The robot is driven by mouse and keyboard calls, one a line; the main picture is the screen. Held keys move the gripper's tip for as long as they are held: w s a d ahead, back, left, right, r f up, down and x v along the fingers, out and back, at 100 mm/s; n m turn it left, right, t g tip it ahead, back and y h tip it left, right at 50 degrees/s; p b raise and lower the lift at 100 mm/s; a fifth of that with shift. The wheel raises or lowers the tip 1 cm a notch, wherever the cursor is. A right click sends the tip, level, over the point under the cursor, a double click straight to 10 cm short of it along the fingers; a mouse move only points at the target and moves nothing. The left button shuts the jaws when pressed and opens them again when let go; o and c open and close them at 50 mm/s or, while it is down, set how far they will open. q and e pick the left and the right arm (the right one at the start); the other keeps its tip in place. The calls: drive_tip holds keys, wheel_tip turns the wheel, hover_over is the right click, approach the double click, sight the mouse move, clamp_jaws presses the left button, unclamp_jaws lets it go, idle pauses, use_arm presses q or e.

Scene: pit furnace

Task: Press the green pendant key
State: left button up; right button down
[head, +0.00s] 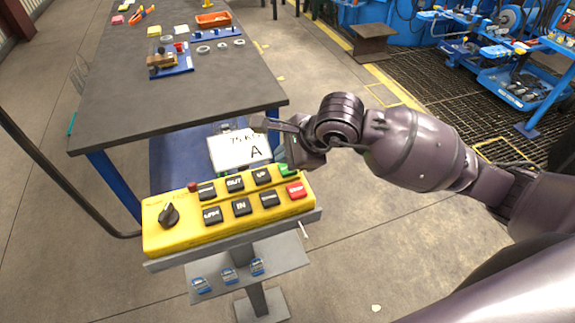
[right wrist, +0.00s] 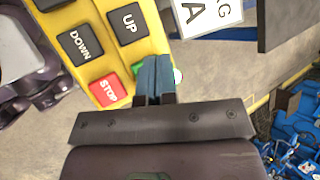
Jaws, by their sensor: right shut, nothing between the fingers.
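The yellow pendant (head: 190,235) rests on a grey stand, with black keys, a red STOP key (head: 296,190) and a dark rotary knob (head: 168,215). The green key (head: 287,170) is at its far right corner, beside the UP key (head: 263,178). My right gripper (head: 291,154) is shut and empty, right at the green key. In the right wrist view the closed fingers (right wrist: 154,74) cover most of the green key (right wrist: 138,70); only a sliver shows at their left. I cannot tell whether the fingertips touch it or whether it is pressed down. My left gripper is not in view.
A white sign marked A (head: 242,148) stands just behind the pendant. A dark worktable (head: 180,105) with parts and trays extends behind it. Small blue-and-silver items (head: 229,275) lie on the stand's lower shelf. Blue machinery (head: 500,60) stands at the back right.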

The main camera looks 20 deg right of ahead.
sight(285, 168)
drive_tip(key=shift+r+p, duration=0.8)
drive_tip(key=shift+r, duration=0.8)
drive_tip(key=shift+r+p, duration=0.5)
drive_tip(key=shift+r, duration=0.45)
